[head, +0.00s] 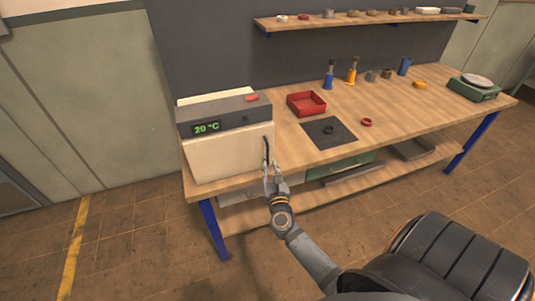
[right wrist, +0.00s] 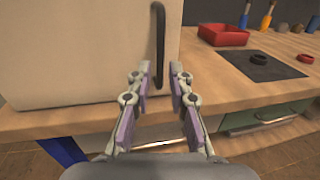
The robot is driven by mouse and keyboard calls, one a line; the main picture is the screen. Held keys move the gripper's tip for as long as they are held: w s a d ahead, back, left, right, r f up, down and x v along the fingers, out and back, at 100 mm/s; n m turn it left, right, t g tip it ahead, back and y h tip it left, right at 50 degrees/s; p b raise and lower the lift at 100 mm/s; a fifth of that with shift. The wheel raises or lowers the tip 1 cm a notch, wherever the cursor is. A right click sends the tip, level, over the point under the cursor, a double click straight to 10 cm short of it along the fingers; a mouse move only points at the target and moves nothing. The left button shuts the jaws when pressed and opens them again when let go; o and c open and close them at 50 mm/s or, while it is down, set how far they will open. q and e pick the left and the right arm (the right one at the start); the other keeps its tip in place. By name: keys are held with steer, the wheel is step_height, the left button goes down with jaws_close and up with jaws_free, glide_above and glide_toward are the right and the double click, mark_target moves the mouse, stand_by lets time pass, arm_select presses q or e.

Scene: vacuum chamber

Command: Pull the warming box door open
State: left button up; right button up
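The warming box (head: 228,150) is a cream box with a grey top panel and a green display reading 20 °C. It stands at the left end of the bench, and its door looks shut. The black upright door handle (head: 265,151) is at the right side of the front; it also shows in the right wrist view (right wrist: 159,40). My right gripper (head: 268,170) is at the handle's lower part. In the right wrist view its two fingers (right wrist: 158,78) are apart, with the handle's lower end showing between them; I cannot tell whether they touch it. My left gripper is not in view.
The wooden bench (head: 400,120) carries a red tray (head: 306,103), a dark mat (head: 328,133) with a small ring, a red ring (head: 366,122) and a green scale (head: 474,89). A blue bench leg (head: 213,229) stands below the box. The floor in front is open at left.

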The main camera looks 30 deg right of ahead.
mark_target(268, 156)
steer(key=x, duration=0.7)
jaws_close()
steer(key=shift+f, duration=0.1)
